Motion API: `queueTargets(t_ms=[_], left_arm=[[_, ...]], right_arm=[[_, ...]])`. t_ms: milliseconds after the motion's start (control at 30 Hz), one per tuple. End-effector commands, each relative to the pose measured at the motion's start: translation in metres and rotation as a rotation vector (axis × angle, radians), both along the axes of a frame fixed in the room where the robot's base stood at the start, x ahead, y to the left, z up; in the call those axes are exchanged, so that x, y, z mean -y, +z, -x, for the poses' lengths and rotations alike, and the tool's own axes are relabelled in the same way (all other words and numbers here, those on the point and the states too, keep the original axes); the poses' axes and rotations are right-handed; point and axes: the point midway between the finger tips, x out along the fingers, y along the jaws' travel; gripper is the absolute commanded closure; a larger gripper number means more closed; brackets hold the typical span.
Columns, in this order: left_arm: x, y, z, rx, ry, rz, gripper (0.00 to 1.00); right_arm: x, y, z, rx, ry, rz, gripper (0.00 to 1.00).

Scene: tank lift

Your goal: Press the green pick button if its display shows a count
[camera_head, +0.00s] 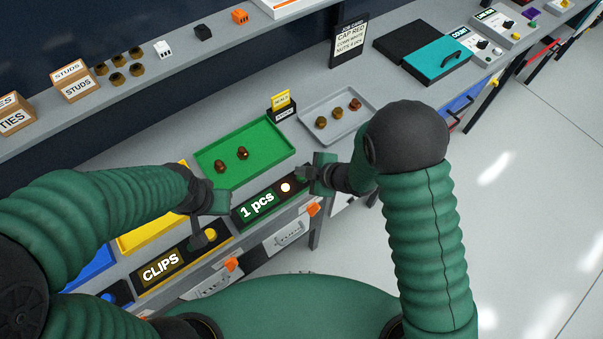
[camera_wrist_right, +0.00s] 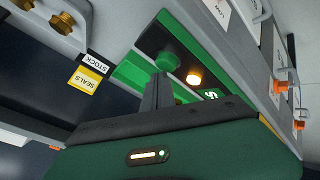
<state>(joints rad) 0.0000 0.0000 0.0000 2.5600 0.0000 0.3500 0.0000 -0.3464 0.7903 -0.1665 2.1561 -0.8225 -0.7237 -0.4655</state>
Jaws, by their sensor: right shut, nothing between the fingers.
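The front panel of the green tray (camera_head: 265,133) has a dark display (camera_head: 257,204) reading "1 pcs", with a glowing round lamp (camera_head: 286,187) beside it. The green button (camera_wrist_right: 168,61) shows in the right wrist view, next to the lit lamp (camera_wrist_right: 194,79). My right gripper (camera_head: 304,175) is shut and empty at the panel's right end, and largely covers the button in the head view. Its fingertips (camera_wrist_right: 158,80) appear close to the button; contact cannot be told. My left gripper (camera_head: 202,240) is by the yellow button (camera_head: 211,235) of the "CLIPS" panel; its jaw opening is unclear.
Two brown nuts (camera_head: 231,160) lie in the green tray. A turquoise case (camera_head: 437,62) and a sign (camera_head: 349,42) stand farther along. Open floor lies right.

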Motion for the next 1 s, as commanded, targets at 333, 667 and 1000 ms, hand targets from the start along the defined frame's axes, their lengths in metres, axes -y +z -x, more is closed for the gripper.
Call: queueTargets(t_ms=[333, 667, 1000], left_arm=[[0.000, -0.004, 0.000, 0.000, 0.000, 0.000, 1.00], [0.000, -0.005, 0.000, 0.000, 0.000, 0.000, 1.00], [0.000, 0.006, 0.000, 0.000, 0.000, 0.000, 1.00]], right_arm=[[0.000, -0.005, 0.000, 0.000, 0.000, 0.000, 1.00], [0.001, -0.007, 0.000, -0.002, -0.001, 0.001, 1.00], [0.004, 0.006, 0.000, -0.001, -0.002, 0.001, 1.00]])
